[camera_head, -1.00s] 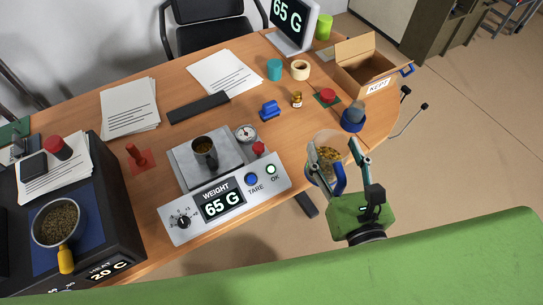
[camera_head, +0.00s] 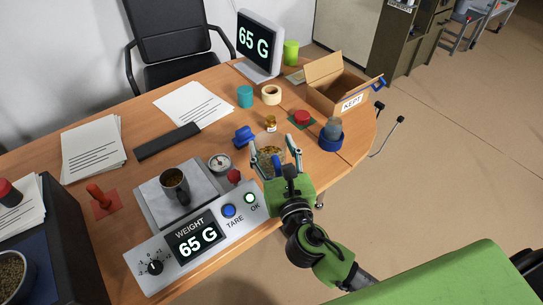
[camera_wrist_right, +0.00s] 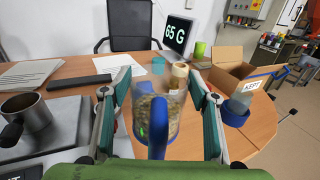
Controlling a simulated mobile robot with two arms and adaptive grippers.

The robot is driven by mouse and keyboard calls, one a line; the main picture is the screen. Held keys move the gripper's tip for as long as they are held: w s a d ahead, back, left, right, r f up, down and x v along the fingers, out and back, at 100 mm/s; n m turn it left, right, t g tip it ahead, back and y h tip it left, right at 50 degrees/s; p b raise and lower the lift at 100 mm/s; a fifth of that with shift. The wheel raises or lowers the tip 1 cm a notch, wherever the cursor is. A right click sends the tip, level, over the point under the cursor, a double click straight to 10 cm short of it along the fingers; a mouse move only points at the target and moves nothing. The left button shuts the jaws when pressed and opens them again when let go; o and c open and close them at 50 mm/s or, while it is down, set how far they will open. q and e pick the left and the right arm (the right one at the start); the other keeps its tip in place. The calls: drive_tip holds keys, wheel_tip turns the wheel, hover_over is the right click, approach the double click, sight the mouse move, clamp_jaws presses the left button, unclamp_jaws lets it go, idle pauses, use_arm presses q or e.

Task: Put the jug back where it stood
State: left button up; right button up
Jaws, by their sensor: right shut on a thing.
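The clear jug (camera_head: 270,158) has a blue handle and holds greenish-brown pellets. My right gripper (camera_head: 274,150) is shut on it, one finger on each side, just right of the scale near the table's front edge. In the right wrist view the jug (camera_wrist_right: 172,112) looks upright between the fingers (camera_wrist_right: 160,85), its handle facing the camera. My left gripper is not in view.
The scale (camera_head: 150,205) carries a metal cup (camera_head: 174,183) and reads 65 G. A red button (camera_head: 234,176), dial gauge (camera_head: 220,162), blue object (camera_head: 243,136) and small bottle (camera_head: 271,123) stand close by. A blue ring (camera_head: 330,145) and KEPT box (camera_head: 350,103) are to the right.

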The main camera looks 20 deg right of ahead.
sight(272, 148)
drive_tip(key=w+f, duration=0.2)
drive_tip(key=w+d+f+b, duration=0.1)
drive_tip(key=w+f, duration=0.3)
drive_tip(key=shift+d+b, duration=0.35)
drive_tip(key=shift+b, duration=0.05)
drive_tip(key=shift+w+f+b, duration=0.2)
drive_tip(key=shift+f+b, duration=0.35)
drive_tip(key=shift+f, duration=1.25)
drive_tip(key=shift+f, duration=0.2)
drive_tip(key=o, duration=1.5)
drive_tip(key=shift+o, duration=0.2)
